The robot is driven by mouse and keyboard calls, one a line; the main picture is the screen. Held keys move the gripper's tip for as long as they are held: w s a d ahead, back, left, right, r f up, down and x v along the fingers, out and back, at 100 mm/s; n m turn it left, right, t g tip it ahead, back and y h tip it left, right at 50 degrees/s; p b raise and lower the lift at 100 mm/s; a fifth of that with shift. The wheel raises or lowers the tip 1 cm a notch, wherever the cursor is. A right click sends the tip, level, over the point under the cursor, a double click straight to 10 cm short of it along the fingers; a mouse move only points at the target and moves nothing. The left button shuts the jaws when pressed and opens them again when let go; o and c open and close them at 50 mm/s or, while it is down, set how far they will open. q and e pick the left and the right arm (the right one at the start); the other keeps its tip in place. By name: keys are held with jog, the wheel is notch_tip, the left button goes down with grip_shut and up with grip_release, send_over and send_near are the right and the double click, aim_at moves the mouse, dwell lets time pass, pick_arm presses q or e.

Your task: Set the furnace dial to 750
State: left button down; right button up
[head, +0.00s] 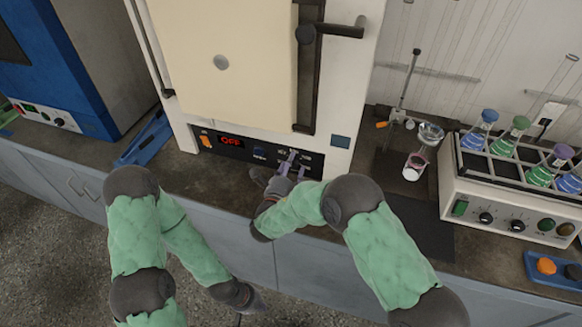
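The white furnace (346,100) stands at the back centre, with a black control panel low on its front. Its red display (231,141) reads OFF. My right gripper (291,165) is at the right part of this panel, with its fingers pointing at it. The fingers cover the area where a dial may be, so I cannot make out the dial or its setting. Whether they touch or grip anything is too small to tell. My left gripper (252,304) hangs low in front of the cabinets, away from the furnace; its finger opening is unclear.
An orange switch (207,140) sits left of the display. A black handle (340,29) sticks out at the furnace's upper right. A rack unit (510,205) with several coloured flasks stands on the right. A blue tray (146,141) and a blue machine (62,60) are on the left.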

jog(key=c, duration=1)
jog(key=shift+c, duration=0.2)
jog(key=shift+m, duration=0.3)
jog(key=m+b, duration=0.1)
jog(key=m, duration=0.2)
jog(key=shift+f, duration=0.1)
jog(key=shift+m+b, duration=0.45)
jog(key=shift+m, duration=1.15)
jog(key=o, duration=1.1)
jog(key=shift+o, duration=0.2)
jog(key=shift+s, duration=0.15)
